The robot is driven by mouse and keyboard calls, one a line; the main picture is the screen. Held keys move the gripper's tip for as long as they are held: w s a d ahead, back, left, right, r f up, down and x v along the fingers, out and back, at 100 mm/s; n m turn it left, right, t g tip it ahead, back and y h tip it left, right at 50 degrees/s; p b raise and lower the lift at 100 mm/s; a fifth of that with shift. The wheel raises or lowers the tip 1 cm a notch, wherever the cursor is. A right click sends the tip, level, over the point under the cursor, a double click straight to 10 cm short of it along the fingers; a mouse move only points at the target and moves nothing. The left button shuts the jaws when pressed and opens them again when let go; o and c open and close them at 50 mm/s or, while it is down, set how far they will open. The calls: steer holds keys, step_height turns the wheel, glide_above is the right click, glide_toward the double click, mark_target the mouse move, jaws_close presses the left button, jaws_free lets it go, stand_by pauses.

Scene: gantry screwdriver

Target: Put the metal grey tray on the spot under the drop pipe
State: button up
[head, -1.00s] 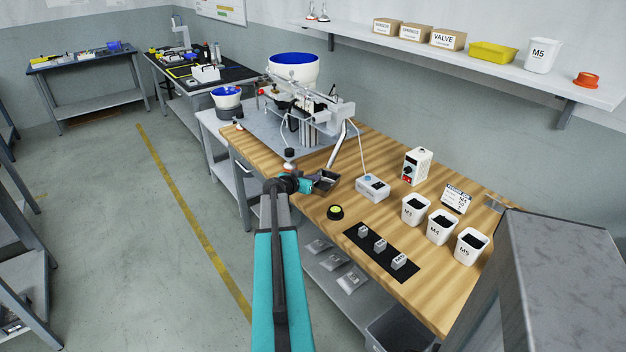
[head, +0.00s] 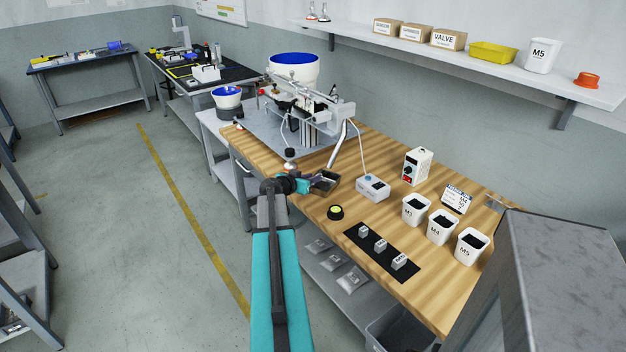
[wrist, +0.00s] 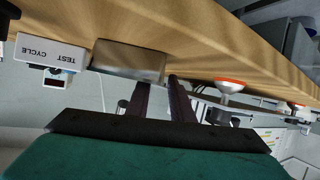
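The metal grey tray (head: 328,182) is on the wooden bench, just below the lower end of the slanted drop pipe (head: 337,146). My gripper (head: 306,184) is at the tray's left side in the head view, close against it. In the wrist view the tray (wrist: 128,60) is a low grey metal box against the bench top, which is at the top of that tilted picture. My gripper's two dark fingers (wrist: 161,82) show a gap between them, with their tips at the tray's end wall. Whether they touch the wall I cannot tell. The spot itself is hidden.
A white TEST CYCLE box (head: 373,187) stands right of the tray. A black-and-yellow button (head: 335,212) is in front. White screw bins (head: 415,209) and a black mat (head: 382,252) with small blocks are further right. The feeder machine (head: 312,120) stands behind.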

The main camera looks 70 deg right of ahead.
steer(key=b+v, duration=0.1)
steer(key=v, duration=0.9)
steer(key=shift+a+r+b, duration=0.15)
steer(key=shift+a+b, duration=0.05)
steer(key=shift+b, duration=0.15)
stand_by(0.4)
steer(key=w+a+f+n+t+y, duration=0.1)
steer(key=w+a+f+n+y, duration=0.1)
steer(key=w+a+f, duration=0.4)
steer(key=w+a+f+n+t+y, duration=0.1)
steer(key=w+a+f+n, duration=0.15)
steer(key=a+f, duration=0.5)
steer(key=w+a+f+n+y, duration=0.2)
steer(key=a+f+n+y, duration=0.1)
steer(key=a+f, duration=0.85)
steer(key=w+a+f+n+y, duration=0.1)
steer(key=a+f+n+y, duration=0.25)
steer(key=a+f, duration=0.8)
steer(key=s+a+f+n+g+y, duration=0.1)
steer(key=s+a, duration=0.4)
steer(key=a, duration=0.6)
steer(key=s+a+f+n+g+y, duration=0.1)
steer(key=s+a+f+n, duration=0.3)
steer(key=a, duration=0.7)
steer(key=s+a+f+n+g+y, duration=0.2)
steer(key=s+a, duration=0.5)
steer(key=a, duration=0.5)
steer(key=shift+f+n+g, duration=0.3)
steer(key=shift+f+n, duration=0.05)
steer(key=shift+n, duration=0.35)
